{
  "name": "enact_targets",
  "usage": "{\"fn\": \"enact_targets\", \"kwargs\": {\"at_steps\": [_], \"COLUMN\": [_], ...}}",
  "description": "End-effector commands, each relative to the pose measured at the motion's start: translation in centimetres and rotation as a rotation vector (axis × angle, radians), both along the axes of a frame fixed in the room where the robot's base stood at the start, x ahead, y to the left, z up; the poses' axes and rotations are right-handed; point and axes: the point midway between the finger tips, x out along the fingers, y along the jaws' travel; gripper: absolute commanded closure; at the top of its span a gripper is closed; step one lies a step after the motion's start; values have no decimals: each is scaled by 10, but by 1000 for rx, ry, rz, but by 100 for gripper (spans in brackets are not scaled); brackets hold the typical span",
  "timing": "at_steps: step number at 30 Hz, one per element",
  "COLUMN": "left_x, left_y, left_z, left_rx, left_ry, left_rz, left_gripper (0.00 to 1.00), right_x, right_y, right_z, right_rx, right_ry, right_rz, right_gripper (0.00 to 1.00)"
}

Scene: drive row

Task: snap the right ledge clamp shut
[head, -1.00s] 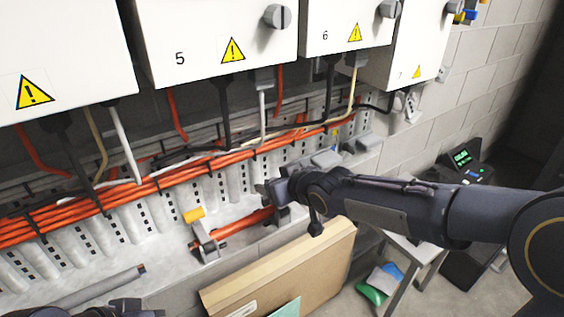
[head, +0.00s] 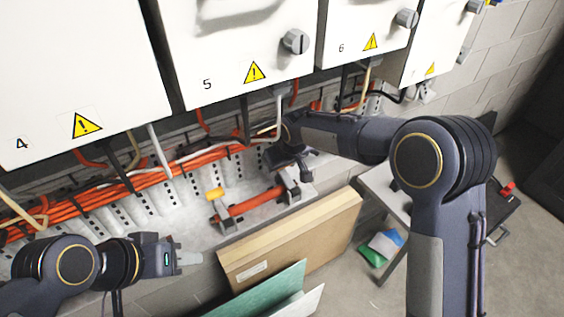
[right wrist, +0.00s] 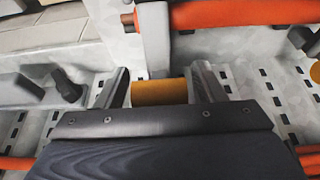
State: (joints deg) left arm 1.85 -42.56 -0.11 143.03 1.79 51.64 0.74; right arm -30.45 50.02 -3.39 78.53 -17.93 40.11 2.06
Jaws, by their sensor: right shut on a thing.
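The right ledge clamp (head: 291,190) is a grey bracket at the right end of a thick orange cable (head: 255,203) on the ledge. In the right wrist view, its grey arm (right wrist: 154,45) runs from the cable to a yellow grip (right wrist: 160,92). My right gripper (right wrist: 161,85) has a finger on either side of this grip and is shut on it. In the head view my right gripper (head: 285,163) is above the clamp and hides its grip. The left clamp (head: 222,215) shows a yellow grip. My left gripper (head: 188,260) is over the ledge's front; its jaw state is unclear.
Numbered white cabinets (head: 265,45) hang above the ledge. Bundled orange cables (head: 150,180) run along the wall behind. A cardboard panel (head: 300,235) and a green panel (head: 262,292) lean below the ledge. A small table (head: 383,190) stands to the right.

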Motion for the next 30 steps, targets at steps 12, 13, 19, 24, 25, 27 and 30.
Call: {"fn": "enact_targets", "kwargs": {"at_steps": [12,13,19,24,25,27,30], "left_x": [0,0,0,0,0,0,0], "left_y": [0,0,0,0,0,0,0], "left_z": [-6,-6,-6,-6,-6,-6,-6], "left_rx": [0,0,0,0,0,0,0], "left_ry": [0,0,0,0,0,0,0], "left_rz": [0,0,0,0,0,0,0], "left_gripper": [64,64,64,64,64,64,64], "right_x": [-3,-3,-4,-4,-4,-3,-2], "right_y": [-1,-1,-1,-2,-1,-1,-1], "right_z": [-16,-16,-17,-17,-16,-15,-13], "right_rx": [-9,-10,-12,-12,-11,-9,-7], "right_ry": [15,16,19,20,18,16,12], "right_rz": [2,2,2,1,1,1,0], "right_gripper": [77,77,78,30,26,17,16]}}
